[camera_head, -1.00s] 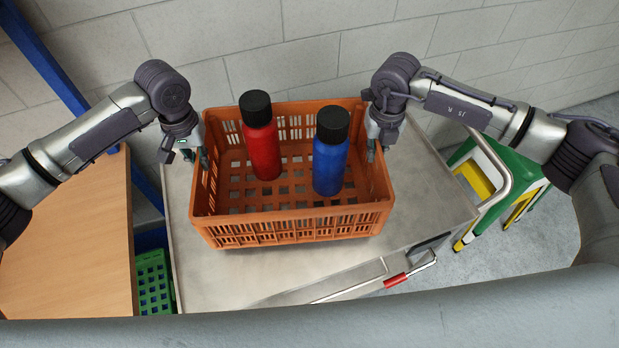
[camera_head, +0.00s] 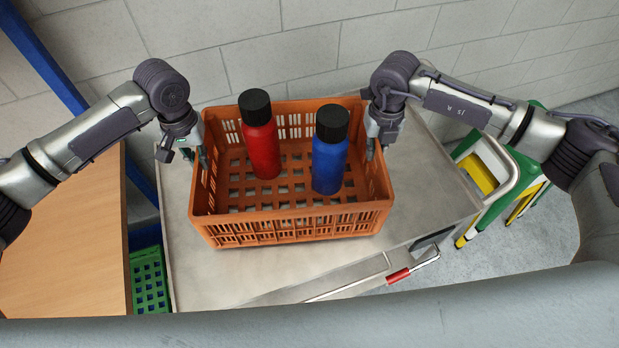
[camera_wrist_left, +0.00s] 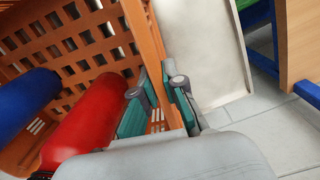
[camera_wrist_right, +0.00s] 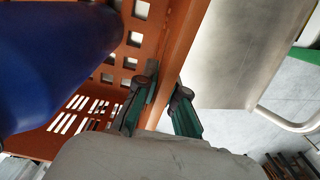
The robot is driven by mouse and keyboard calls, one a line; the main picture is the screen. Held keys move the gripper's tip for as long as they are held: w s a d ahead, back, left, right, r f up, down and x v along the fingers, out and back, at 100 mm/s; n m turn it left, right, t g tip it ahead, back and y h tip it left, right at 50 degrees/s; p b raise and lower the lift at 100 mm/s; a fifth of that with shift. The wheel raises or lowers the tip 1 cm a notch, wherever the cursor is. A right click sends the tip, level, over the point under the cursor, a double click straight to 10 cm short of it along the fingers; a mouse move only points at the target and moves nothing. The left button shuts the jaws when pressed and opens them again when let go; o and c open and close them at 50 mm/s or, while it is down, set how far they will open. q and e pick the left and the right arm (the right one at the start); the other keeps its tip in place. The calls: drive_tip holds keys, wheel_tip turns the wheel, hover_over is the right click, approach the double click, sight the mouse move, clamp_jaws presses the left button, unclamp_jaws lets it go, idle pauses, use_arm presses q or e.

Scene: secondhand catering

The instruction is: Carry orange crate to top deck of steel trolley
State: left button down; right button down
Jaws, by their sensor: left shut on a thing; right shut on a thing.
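The orange crate (camera_head: 300,227) is upright over the top deck (camera_head: 250,270) of the steel trolley; I cannot tell whether its base touches the deck. A red bottle (camera_head: 262,150) and a blue bottle (camera_head: 329,166), both black-capped, stand inside it. My left gripper (camera_head: 200,160) is shut on the crate's left wall, which also shows in the left wrist view (camera_wrist_left: 140,30). My right gripper (camera_head: 373,147) is shut on the crate's right wall, seen in the right wrist view (camera_wrist_right: 180,40). The deck shows bare beside the crate in both wrist views.
A wooden-topped table (camera_head: 70,240) stands at the left, with a green crate (camera_head: 150,282) low beside it. A blue post (camera_head: 45,55) rises at the far left. A green and yellow step stool (camera_head: 490,170) stands right of the trolley. A block wall (camera_head: 280,45) closes the back.

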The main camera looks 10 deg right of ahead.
use_arm(q)
drive_tip(key=shift+f+b, duration=0.7)
drive_tip(key=shift+f, duration=0.05)
use_arm(e)
drive_tip(key=shift+f, duration=0.75)
use_arm(q)
drive_tip(key=c, duration=1.2)
unclamp_jaws()
drive_tip(key=shift+s+r, duration=0.1)
drive_tip(key=shift+s, duration=0.05)
drive_tip(key=shift+c, duration=0.2)
use_arm(e)
drive_tip(key=c, duration=1.3)
unclamp_jaws()
drive_tip(key=shift+s+r, duration=0.15)
drive_tip(key=shift+o, duration=0.2)
use_arm(q)
wheel_tip(320, 180, up, 12)
drive_tip(key=shift+f, duration=0.15)
use_arm(e)
drive_tip(key=shift+r, duration=0.15)
wheel_tip(320, 180, up, 12)
drive_tip(key=shift+f, duration=0.2)
drive_tip(key=shift+f, duration=0.1)
